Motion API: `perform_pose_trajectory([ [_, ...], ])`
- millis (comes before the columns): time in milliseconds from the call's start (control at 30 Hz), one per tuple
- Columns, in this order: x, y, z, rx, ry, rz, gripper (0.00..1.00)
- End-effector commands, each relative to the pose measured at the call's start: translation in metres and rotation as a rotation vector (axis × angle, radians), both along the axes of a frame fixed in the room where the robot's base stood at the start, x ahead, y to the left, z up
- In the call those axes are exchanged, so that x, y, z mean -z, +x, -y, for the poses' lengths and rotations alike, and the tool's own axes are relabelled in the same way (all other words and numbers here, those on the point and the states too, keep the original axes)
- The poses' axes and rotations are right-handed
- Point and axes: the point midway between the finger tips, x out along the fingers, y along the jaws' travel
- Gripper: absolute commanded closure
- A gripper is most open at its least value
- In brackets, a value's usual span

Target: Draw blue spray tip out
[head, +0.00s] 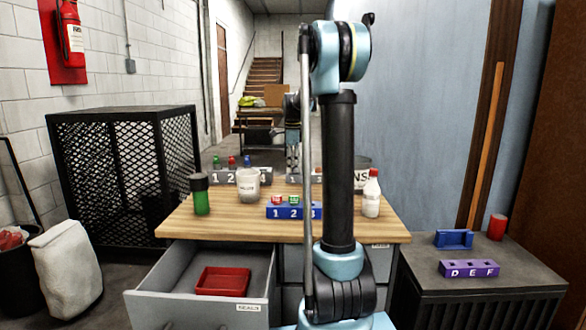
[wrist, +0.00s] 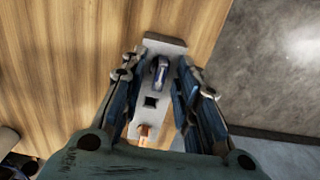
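In the wrist view a blue spray tip (wrist: 160,72) with a pale glint stands in a grey block (wrist: 163,48). An empty square hole and an orange-brown tip (wrist: 145,134) are nearer in the same block. My gripper (wrist: 158,82) is open, its fingers on either side of the block and the blue tip; I cannot tell whether they touch. In the head view my gripper (head: 292,150) is small, above the back of the desk, partly hidden by my arm. The grey block below it (head: 300,179) is mostly hidden too.
A grey block (head: 240,176) numbered from 1 holds green, red and blue tips. A white cup (head: 248,184), green bottle (head: 201,195), blue block (head: 293,212) and white red-capped bottle (head: 371,196) stand on the desk (head: 240,226). An open drawer (head: 165,293) holds a red tray (head: 222,281).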

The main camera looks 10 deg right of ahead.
Motion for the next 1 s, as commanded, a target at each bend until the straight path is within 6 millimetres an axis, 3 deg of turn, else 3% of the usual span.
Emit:
perform_pose_trajectory([
  [67,0.0000,0.0000,0.0003,0.000,0.000,0.000,0.71],
  [200,0.0000,0.0000,0.0005,0.001,0.000,0.000,1.00],
  [1000,-0.0079,-0.0001,0.0005,0.001,0.000,0.000,1.00],
])
